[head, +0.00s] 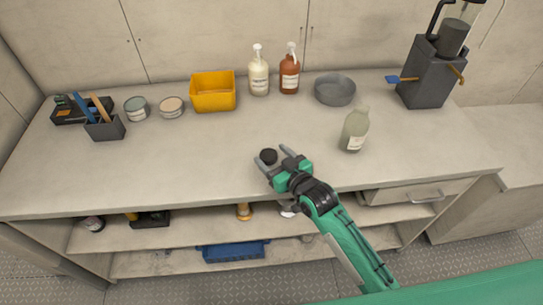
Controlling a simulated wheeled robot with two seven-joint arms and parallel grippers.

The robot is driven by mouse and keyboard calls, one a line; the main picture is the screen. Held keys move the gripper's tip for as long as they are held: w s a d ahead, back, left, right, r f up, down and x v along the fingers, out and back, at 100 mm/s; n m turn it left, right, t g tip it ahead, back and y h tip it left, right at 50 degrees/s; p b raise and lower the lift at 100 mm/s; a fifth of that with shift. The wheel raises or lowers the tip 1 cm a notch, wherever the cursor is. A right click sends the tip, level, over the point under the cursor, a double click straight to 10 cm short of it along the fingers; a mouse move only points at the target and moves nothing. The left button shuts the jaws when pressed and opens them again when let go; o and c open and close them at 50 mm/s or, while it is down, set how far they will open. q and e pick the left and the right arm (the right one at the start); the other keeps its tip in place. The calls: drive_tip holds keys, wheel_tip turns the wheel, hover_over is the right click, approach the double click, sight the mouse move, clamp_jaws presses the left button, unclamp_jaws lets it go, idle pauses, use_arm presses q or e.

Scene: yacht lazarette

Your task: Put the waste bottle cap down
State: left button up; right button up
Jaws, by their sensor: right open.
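The bottle cap (268,156), small, round and black, is at the countertop's front middle, between the fingers of my right gripper (273,159). The gripper is open, with a finger on either side of the cap. I cannot tell whether the cap touches the counter or a finger. A grey-green bottle (355,130) with a pale label stands upright to the right of the gripper; its top looks bare. My left gripper is not in view.
Along the back stand a yellow bin (213,92), a cream pump bottle (258,72), a brown pump bottle (289,72), a grey bowl (335,90) and a dark machine (428,75). Tins (171,107) and a brush holder (105,128) are left. The counter's middle left is clear.

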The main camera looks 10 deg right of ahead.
drive_tip(key=b+v, duration=0.1)
drive_tip(key=v, duration=0.8)
drive_tip(key=shift+s+d, duration=0.15)
drive_tip(key=shift+s, duration=0.2)
drive_tip(key=shift+s+d+r, duration=0.1)
drive_tip(key=shift+s+d, duration=0.1)
drive_tip(key=shift+s, duration=0.25)
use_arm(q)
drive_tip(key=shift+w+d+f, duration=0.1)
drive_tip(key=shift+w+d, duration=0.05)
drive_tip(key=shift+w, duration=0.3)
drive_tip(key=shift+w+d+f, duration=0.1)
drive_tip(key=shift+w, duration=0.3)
use_arm(e)
drive_tip(key=shift+s, duration=0.1)
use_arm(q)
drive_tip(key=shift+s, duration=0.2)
